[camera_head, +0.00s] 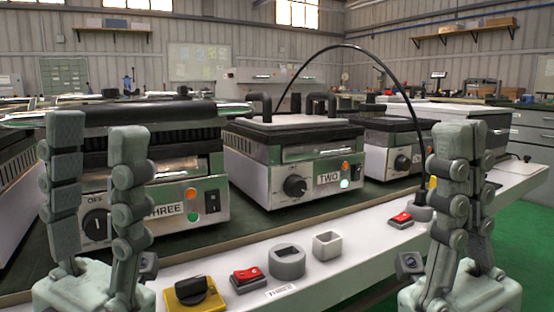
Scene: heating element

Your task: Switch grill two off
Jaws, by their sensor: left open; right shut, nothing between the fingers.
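Grill two (290,160) stands mid-table with a "TWO" label on its steel front. Its black knob (295,186) is on the left of that front. Beside the label are an orange light (345,168) and a lit, whitish-green light (344,184). A dark switch (356,172) sits right of the lights. My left gripper (97,130) is open and upright at the left, in front of grill three. My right gripper (460,140) is shut and empty, upright at the right. Neither gripper touches grill two.
Grill three (160,170) stands left, its knob near my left fingers. Another grill (385,140) is behind to the right. On the white front ledge are a yellow-based knob (193,290), red switches (248,277) (401,219) and grey and white sockets (287,262) (327,245). A black cable arches overhead.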

